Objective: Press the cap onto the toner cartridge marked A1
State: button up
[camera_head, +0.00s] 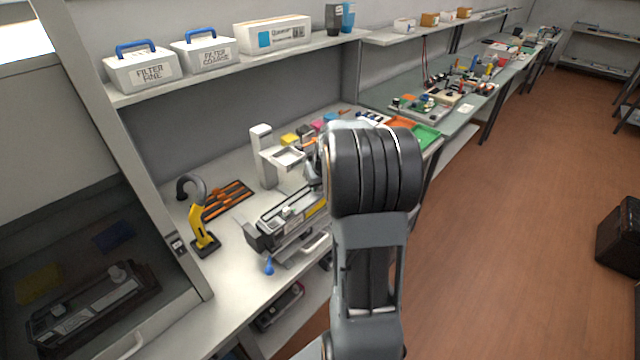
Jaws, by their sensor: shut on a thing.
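A long grey and black toner cartridge (285,213) with a yellow patch lies on the bench, left of my arm. Its marking is too small to read, so I cannot tell whether it is A1. My gripper (314,172) shows only as a dark part at the left of my arm, above the cartridge's far end. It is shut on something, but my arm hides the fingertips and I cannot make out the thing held. I cannot pick out the cap, or tell whether anything touches the cartridge.
A yellow vacuum-like tool (203,226), an orange-slotted black tray (228,200) and a white stand (264,157) are on the bench. A blue drop-shaped object (269,265) is at the front. Another cartridge (281,306) lies on the lower shelf. A dark glass panel (60,230) is at left.

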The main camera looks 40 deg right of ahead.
dwell(0.3)
jog(key=o, duration=1)
jog(key=shift+c, duration=0.2)
jog(key=shift+o, duration=0.4)
jog(key=shift+o, duration=0.9)
jog(key=shift+r, duration=0.15)
jog(key=shift+r+p, duration=2.2)
jog(key=shift+r, duration=1.15)
jog(key=shift+c, duration=0.3)
